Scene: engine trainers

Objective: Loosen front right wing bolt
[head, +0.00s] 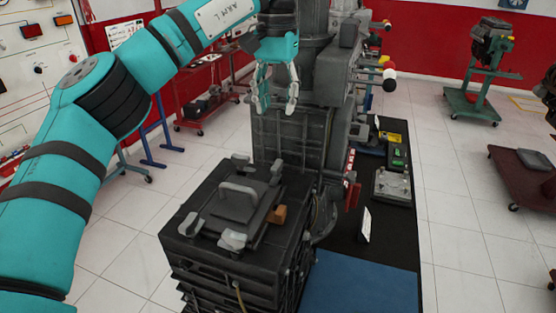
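A dark plate with a grey handle (238,190) lies on top of a black block (225,265) in the lower middle. Grey wing bolts sit at its corners: near right (232,240), near left (190,225), far left (240,160) and far right (277,173). My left gripper (276,105) hangs fingers down, above and beyond the plate, apart from every bolt. Its fingers are spread, with nothing seen between them. My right gripper is not in view. How tight the bolts are cannot be told.
A small orange-brown block (278,214) sits at the plate's right edge. A tall grey machine (325,75) stands just behind. A black bench (390,240) with a blue mat (350,285) lies to the right. Engine stands (475,105) are farther off; the tiled floor between is open.

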